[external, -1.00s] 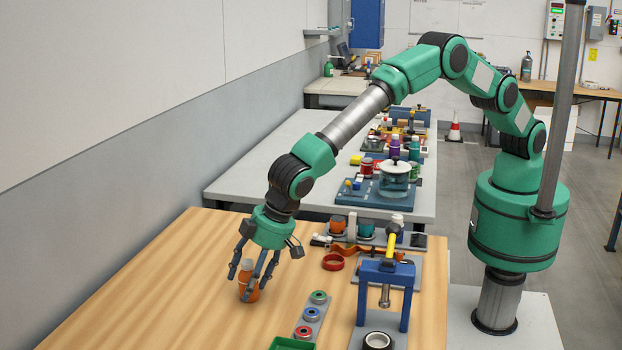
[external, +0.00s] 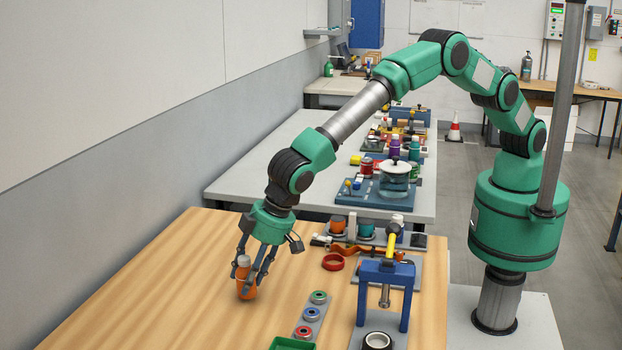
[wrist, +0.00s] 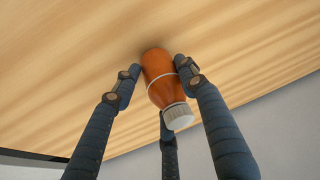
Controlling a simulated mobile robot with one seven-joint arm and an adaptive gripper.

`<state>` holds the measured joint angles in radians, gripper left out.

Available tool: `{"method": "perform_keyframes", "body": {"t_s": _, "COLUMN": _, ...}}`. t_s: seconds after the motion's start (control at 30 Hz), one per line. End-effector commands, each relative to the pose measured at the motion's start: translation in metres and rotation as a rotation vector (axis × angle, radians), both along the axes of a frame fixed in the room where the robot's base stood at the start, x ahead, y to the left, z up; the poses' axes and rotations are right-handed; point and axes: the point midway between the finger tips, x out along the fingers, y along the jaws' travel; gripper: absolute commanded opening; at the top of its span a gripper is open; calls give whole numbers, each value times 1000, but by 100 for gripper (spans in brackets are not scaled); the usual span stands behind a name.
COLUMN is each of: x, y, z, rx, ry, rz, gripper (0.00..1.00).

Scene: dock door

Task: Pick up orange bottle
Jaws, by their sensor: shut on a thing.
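The orange bottle (external: 246,287) with a pale cap stands on the wooden table (external: 170,300), or just at its surface; I cannot tell whether it is lifted. My gripper (external: 249,277) points down around it, with its fingers at the bottle's sides. In the wrist view the bottle (wrist: 160,78) lies between the fingers of my gripper (wrist: 158,74), its white ribbed cap toward the camera. The gripper is shut on the bottle, and a third finger shows behind the cap.
Right of the bottle is a grey strip with coloured rings (external: 312,314), and a green tray (external: 292,344). A blue press-like frame (external: 386,272) and a red ring (external: 333,262) stand further right. The table's left part is clear.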

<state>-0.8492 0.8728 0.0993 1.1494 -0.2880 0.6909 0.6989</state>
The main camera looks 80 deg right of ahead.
Motion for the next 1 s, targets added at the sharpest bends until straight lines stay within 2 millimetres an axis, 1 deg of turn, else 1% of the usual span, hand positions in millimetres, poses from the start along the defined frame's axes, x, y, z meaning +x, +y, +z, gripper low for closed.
{"method": "perform_keyframes", "body": {"t_s": 0.03, "x": 1, "y": 1, "z": 9, "rx": 2, "ry": -2, "rz": -1, "gripper": 10}}
{"method": "perform_keyframes", "body": {"t_s": 0.17, "x": 1, "y": 1, "z": 28, "rx": 2, "ry": -3, "rz": 0, "gripper": 10}}
{"method": "perform_keyframes", "body": {"t_s": 0.23, "x": -5, "y": -5, "z": 25, "rx": -1, "ry": 1, "rz": 0, "gripper": 10}}
{"method": "perform_keyframes", "body": {"t_s": 0.47, "x": -26, "y": -25, "z": 29, "rx": 1, "ry": -1, "rz": 0, "gripper": 10}}
{"method": "perform_keyframes", "body": {"t_s": 1.0, "x": -86, "y": -85, "z": 36, "rx": 0, "ry": 0, "rz": 0, "gripper": 10}}
